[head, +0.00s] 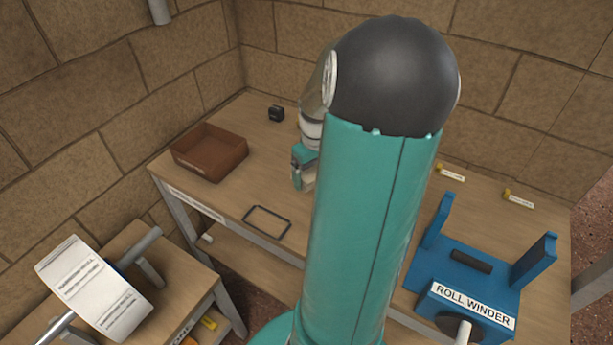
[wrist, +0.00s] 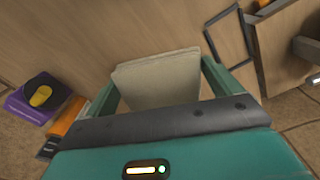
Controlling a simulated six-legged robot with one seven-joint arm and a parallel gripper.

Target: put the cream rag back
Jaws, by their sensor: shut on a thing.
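The cream rag (wrist: 157,80) is a folded, pale pad held between the two teal fingers of my gripper (wrist: 160,88) in the wrist view. My gripper is shut on it, with wood surface showing beyond. In the head view my gripper (head: 303,168) hangs over the bench, behind and right of a dark rectangular outline (head: 267,222) near the front edge. That outline is empty and also shows at the upper right of the wrist view (wrist: 229,40). My arm hides part of the bench, and the rag is hard to make out in the head view.
A brown open tray (head: 210,152) stands at the bench's left. A small black block (head: 276,113) sits at the back. A blue roll winder (head: 470,275) stands at the right, with yellow-tagged labels behind it. A paper roll (head: 92,288) is on a lower stand at the left.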

